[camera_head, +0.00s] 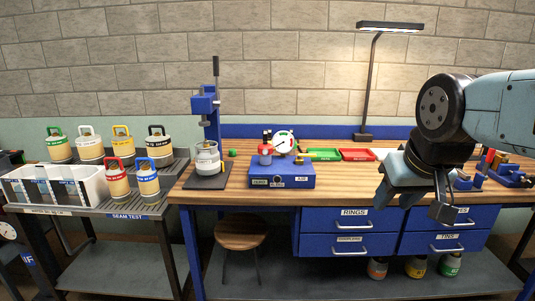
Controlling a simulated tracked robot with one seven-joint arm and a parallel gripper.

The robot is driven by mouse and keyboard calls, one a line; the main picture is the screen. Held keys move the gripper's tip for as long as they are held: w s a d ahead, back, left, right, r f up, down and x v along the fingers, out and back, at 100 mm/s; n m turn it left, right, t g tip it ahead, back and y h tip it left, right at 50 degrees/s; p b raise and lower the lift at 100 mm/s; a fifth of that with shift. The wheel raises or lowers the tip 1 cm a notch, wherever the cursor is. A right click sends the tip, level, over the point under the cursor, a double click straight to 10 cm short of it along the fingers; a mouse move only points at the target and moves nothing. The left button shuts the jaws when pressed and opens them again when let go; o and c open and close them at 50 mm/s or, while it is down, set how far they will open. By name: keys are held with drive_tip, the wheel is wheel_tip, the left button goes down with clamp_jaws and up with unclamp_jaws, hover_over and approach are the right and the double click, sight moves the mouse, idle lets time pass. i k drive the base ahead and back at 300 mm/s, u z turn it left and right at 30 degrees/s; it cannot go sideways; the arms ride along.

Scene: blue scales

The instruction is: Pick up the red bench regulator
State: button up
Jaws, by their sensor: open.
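A small red fitting (265,149), which looks like the red bench regulator, stands on top of a blue box (282,176) on the wooden workbench. A round white dial (283,141) stands just right of it; I cannot tell whether the dial is part of it. My gripper (420,200) is open and seems empty, in front of the right part of the bench. It is well to the right of the red fitting and apart from it.
A grey canister (207,159) under a blue press (207,120) stands left of the box. Green (324,155) and red (356,155) trays lie to its right, near a lamp (365,90). Several canisters fill the left rack (150,208). Bare wood lies right of the box.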

sight(265, 149)
drive_tip(key=u, duration=0.1)
drive_tip(key=i, duration=1)
drive_tip(key=z, duration=0.1)
